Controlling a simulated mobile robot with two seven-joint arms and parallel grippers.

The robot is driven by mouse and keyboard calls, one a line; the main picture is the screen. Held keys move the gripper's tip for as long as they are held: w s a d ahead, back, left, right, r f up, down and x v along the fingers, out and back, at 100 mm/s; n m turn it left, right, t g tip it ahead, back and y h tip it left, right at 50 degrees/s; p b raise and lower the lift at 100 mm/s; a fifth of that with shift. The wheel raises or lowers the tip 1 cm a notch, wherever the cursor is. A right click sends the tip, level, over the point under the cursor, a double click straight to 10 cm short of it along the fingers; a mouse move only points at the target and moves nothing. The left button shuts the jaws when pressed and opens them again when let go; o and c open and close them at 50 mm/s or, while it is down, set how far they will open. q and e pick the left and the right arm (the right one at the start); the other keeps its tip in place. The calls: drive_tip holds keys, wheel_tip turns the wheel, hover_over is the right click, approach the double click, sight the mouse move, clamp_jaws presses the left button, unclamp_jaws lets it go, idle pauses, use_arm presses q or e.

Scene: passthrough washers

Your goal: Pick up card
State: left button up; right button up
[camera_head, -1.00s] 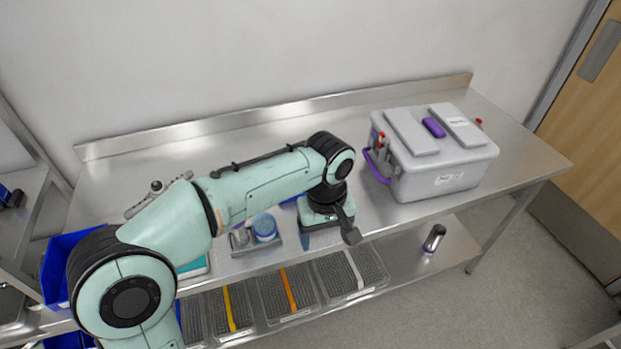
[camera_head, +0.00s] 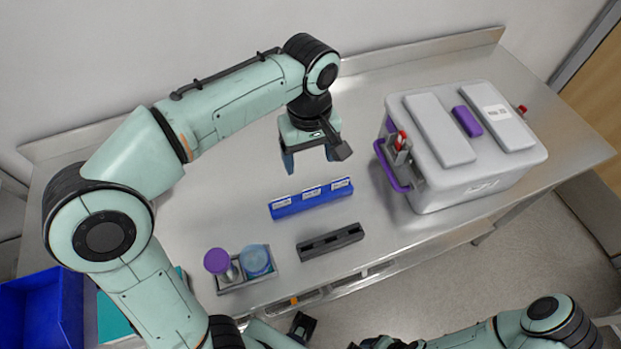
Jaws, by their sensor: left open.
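A blue holder (camera_head: 312,203) lies on the steel table, with three small white cards standing in it: a left card (camera_head: 281,202), a middle card (camera_head: 312,191) and a right card (camera_head: 342,184). I cannot tell which one the task means. My left gripper (camera_head: 310,163) is open and empty, pointing down behind the holder and apart from it. My right arm comes in at the bottom right; its jaws cannot be made out clearly.
A grey lidded box (camera_head: 465,185) with purple parts stands on the right. A dark slotted block (camera_head: 330,242) lies in front of the holder. A small tray (camera_head: 250,279) holds a purple-lidded and a blue-lidded jar. A blue bin (camera_head: 40,310) is at lower left.

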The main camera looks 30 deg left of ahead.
use_arm(q)
drive_tip(key=b, duration=0.1)
approach(312, 195)
drive_tip(key=s, duration=0.1)
drive_tip(key=shift+w+f+b, duration=0.15)
drive_tip(key=shift+f, duration=0.9)
drive_tip(key=shift+w+f+b, duration=0.15)
drive_tip(key=shift+w+f, duration=0.05)
drive_tip(key=shift+f, duration=0.8)
drive_tip(key=shift+w+f+b, duration=0.15)
drive_tip(key=shift+f, duration=0.9)
drive_tip(key=c, duration=1.1)
use_arm(e)
drive_tip(key=shift+s+f, duration=0.3)
drive_tip(key=shift+f, duration=0.25)
drive_tip(key=shift+s+f, duration=0.3)
drive_tip(key=shift+f, duration=0.25)
